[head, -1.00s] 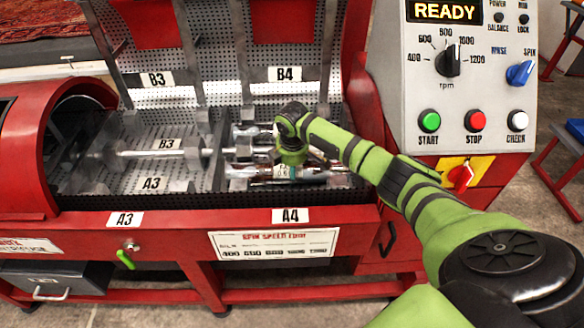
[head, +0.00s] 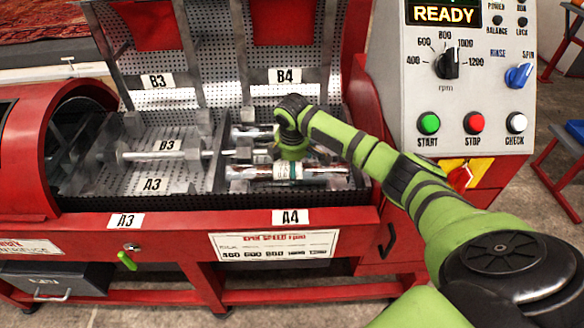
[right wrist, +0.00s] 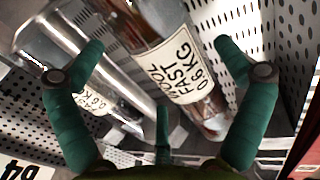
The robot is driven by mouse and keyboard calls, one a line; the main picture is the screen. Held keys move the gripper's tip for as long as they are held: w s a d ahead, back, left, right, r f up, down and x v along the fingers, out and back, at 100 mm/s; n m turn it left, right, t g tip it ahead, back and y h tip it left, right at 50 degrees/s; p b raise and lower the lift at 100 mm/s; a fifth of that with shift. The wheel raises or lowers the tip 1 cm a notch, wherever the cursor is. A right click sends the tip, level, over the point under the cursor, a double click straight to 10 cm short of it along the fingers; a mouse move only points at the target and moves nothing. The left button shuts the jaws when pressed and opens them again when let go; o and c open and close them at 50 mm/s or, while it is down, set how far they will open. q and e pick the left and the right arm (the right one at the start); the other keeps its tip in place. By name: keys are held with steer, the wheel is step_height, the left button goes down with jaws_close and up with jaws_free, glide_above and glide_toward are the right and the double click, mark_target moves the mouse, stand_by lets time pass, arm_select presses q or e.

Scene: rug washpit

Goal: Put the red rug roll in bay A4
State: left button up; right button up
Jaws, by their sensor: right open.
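The red rug roll (head: 322,171), glossy with a pale label, lies lengthwise in the front right bay, behind the A4 (head: 291,217) plate. In the right wrist view the roll (right wrist: 150,24) shows reddish-brown, with a label reading FAST and 0.6 KG. My right gripper (head: 288,172) is directly over it, pointing down. Its green fingers (right wrist: 158,58) are spread wide on either side of the roll, open and holding nothing. The arm hides part of the bay. My left gripper is out of view.
A second, greyish roll (right wrist: 105,92) with a similar label lies beside it. A metal shaft (head: 165,154) runs through the left bays toward the divider. The perforated lid (head: 225,70) stands open behind. The control panel (head: 465,95) stands close on the right.

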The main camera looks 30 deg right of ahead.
steer(key=v, duration=0.9)
